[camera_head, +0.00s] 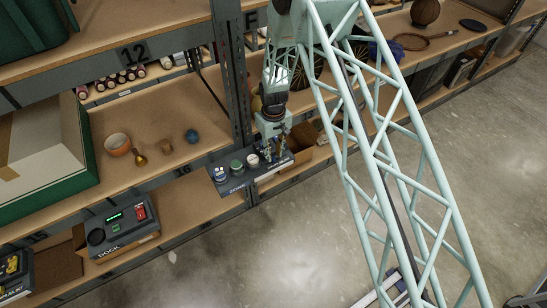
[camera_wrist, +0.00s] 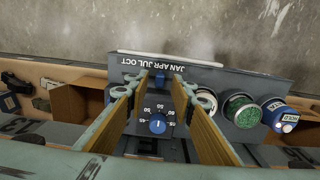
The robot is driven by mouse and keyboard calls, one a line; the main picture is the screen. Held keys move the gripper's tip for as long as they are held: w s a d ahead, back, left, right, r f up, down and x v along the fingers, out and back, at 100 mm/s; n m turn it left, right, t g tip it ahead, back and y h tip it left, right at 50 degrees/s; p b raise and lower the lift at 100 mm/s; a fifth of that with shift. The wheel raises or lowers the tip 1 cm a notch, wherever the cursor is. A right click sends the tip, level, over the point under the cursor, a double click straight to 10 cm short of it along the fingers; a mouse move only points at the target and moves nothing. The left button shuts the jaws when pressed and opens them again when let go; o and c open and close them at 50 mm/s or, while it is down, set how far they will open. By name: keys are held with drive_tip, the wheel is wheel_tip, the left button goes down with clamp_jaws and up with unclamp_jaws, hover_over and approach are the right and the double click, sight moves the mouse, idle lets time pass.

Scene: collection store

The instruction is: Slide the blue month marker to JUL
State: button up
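The dark control panel (camera_head: 228,185) hangs at the shelf edge, and its face (camera_wrist: 215,75) fills the middle of the wrist view. A row of month labels (camera_wrist: 152,65) runs along it, upside down in that view. The small blue month marker (camera_wrist: 160,79) sits beside the labels, seemingly near APR; its exact position is hard to tell. My gripper (camera_wrist: 152,84) is open, its two wood-coloured fingers on either side of the marker with gaps visible. In the head view my gripper (camera_head: 272,145) is at the panel's right part, where it hides the marker.
A blue-pointer dial (camera_wrist: 158,124) lies between the fingers, nearer the wrist. A white-topped knob (camera_wrist: 205,99), a green knob (camera_wrist: 239,108) and a blue HOLD button (camera_wrist: 280,115) stand to the right. A cardboard box (camera_wrist: 76,103) is at left. A dock box (camera_head: 124,228) sits on the lower shelf.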

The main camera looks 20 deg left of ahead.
sight(273, 159)
drive_tip(key=shift+f, duration=1.35)
clamp_jaws()
